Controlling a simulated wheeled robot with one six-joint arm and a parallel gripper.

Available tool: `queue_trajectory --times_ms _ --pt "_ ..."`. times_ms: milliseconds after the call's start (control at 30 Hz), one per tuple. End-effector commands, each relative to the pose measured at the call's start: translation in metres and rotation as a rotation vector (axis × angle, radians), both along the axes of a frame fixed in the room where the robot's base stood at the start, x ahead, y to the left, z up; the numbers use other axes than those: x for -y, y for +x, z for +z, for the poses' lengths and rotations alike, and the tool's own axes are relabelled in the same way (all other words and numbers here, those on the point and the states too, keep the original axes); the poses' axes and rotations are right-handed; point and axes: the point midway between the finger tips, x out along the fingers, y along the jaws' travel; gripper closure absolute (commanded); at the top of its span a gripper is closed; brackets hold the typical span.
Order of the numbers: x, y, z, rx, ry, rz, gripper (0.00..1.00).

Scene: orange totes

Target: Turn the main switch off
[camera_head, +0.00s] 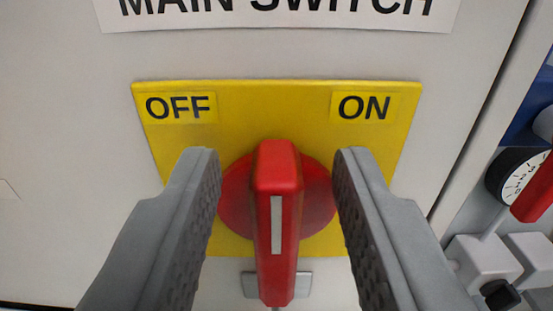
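The main switch (277,215) is a red lever handle on a round red base, set on a yellow plate (270,110). OFF is marked at the plate's upper left and ON at its upper right. The handle looks roughly vertical in the picture, with a pale stripe along its face; which mark it is set to, I cannot tell. My gripper (277,190) is open, with one grey finger on each side of the handle. A gap shows between each finger and the handle.
A white MAIN SWITCH label (275,15) is above the plate on the light grey panel (60,120). A small grey latch piece (303,284) sits behind the handle's lower end. At the right, past the panel's edge, are a round gauge (518,176), a red part (536,195) and pale blocks (484,262).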

Motion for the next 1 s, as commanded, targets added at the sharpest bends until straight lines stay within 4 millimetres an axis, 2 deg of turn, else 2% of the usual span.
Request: queue_trajectory --times_ms 267,400,467,767,1000 --pt "0.0000 0.0005 0.0002 0.000 0.000 0.000 0.64" --pt "0.0000 0.0005 0.0002 0.000 0.000 0.000 0.91" --pt "0.0000 0.0005 0.0002 0.000 0.000 0.000 1.00" --pt "-0.0007 0.0004 0.0001 0.000 -0.021 0.000 1.00" --pt "-0.0045 0.0004 -0.0003 0.000 -0.132 0.001 1.00"
